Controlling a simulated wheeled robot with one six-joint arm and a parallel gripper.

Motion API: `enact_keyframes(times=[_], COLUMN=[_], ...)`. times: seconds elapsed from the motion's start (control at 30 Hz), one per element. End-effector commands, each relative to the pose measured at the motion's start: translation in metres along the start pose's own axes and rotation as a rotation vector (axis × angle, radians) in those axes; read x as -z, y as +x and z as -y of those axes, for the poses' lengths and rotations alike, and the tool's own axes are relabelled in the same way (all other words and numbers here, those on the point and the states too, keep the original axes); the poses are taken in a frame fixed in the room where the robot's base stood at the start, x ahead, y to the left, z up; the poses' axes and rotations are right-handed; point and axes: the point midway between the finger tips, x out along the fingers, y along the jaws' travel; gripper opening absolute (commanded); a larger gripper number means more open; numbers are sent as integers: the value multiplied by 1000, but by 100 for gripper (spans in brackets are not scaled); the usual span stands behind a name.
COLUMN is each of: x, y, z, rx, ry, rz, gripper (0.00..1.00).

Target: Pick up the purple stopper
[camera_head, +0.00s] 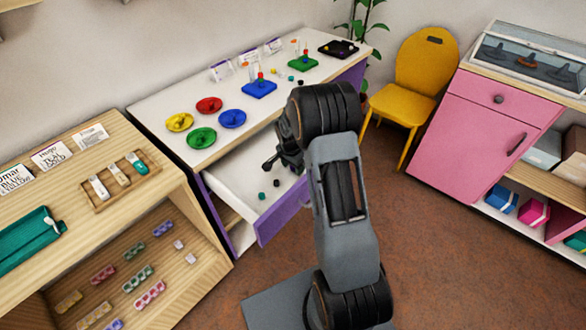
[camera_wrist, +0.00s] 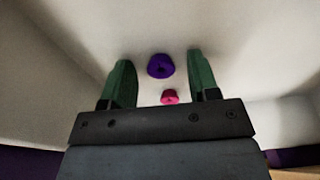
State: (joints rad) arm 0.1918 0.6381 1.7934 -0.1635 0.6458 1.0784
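The purple stopper (camera_wrist: 161,66) is a small round piece in the wrist view, lying on the white drawer floor between and slightly ahead of my fingertips. A smaller pink-red piece (camera_wrist: 170,97) lies closer to the gripper body, also between the fingers. My gripper (camera_wrist: 160,75) is open, with a green finger on each side and nothing held. In the head view my gripper (camera_head: 282,160) reaches over the open drawer; the purple stopper cannot be made out there.
The white drawer (camera_head: 235,180) with a purple front stands open, its walls around my gripper. A yellow chair (camera_head: 425,65) stands to the right.

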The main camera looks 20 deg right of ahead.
Motion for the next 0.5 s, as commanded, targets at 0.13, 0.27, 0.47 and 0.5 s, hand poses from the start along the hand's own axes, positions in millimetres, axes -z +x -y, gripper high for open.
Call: enact_keyframes(times=[0.13,0.27,0.47,0.5], x=[0,0,0,0], y=[0,0,0,0], z=[0,0,0,0], rx=[0,0,0,0], ry=[0,0,0,0], rz=[0,0,0,0], gripper=[40,28,9,5])
